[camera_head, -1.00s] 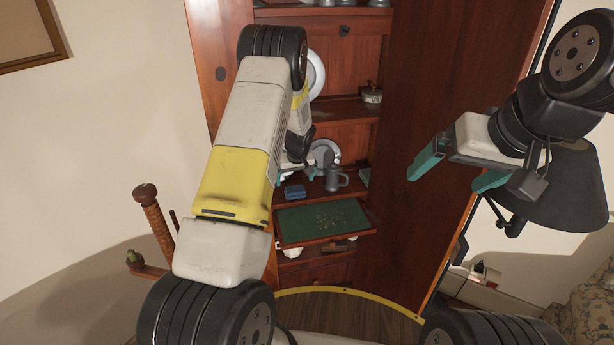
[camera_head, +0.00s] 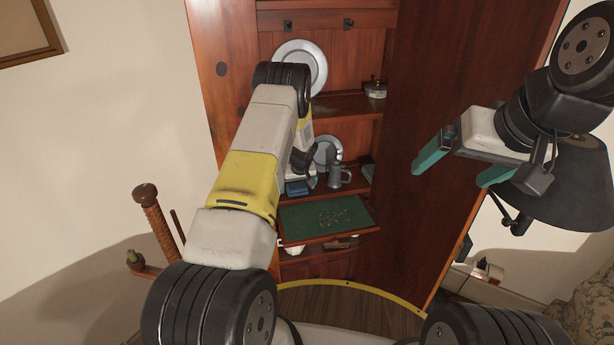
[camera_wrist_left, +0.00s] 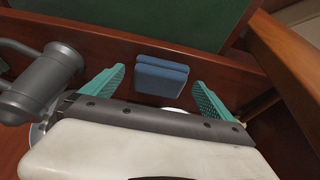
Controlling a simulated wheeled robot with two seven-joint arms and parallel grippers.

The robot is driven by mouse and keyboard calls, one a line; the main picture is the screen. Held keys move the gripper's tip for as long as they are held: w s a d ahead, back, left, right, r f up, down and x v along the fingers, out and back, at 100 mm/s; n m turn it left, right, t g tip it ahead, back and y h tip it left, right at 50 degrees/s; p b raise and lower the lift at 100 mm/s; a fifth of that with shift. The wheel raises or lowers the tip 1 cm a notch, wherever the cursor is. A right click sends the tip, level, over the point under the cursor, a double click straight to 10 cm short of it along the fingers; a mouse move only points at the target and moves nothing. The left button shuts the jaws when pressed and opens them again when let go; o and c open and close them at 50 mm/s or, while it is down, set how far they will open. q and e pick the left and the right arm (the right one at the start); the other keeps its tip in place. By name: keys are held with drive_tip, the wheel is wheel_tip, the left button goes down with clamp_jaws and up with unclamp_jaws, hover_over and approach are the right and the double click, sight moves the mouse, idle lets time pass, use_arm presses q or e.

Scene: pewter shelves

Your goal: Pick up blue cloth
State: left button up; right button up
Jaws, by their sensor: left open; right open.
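The blue cloth (camera_head: 297,188) is a small folded block on the wooden shelf, just behind the green tray. In the left wrist view the cloth (camera_wrist_left: 161,77) lies between and a little beyond the two teal fingers of my left gripper (camera_wrist_left: 160,88). That gripper is open and empty, with a finger to each side of the cloth. In the head view my left arm hides most of its gripper. My right gripper (camera_head: 464,165) is open and empty, at the right in front of the cabinet side.
A grey tankard (camera_head: 340,175) stands right of the cloth; it also shows in the left wrist view (camera_wrist_left: 40,82). A green-lined tray (camera_head: 295,219) with small bits juts out in front. A metal plate (camera_head: 327,150) leans behind. A dark lamp shade (camera_head: 570,185) is at the right.

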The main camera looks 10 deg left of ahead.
use_arm(q)
drive_tip(key=c, duration=1.4)
drive_tip(key=shift+r, duration=0.1)
drive_tip(key=shift+c, duration=0.2)
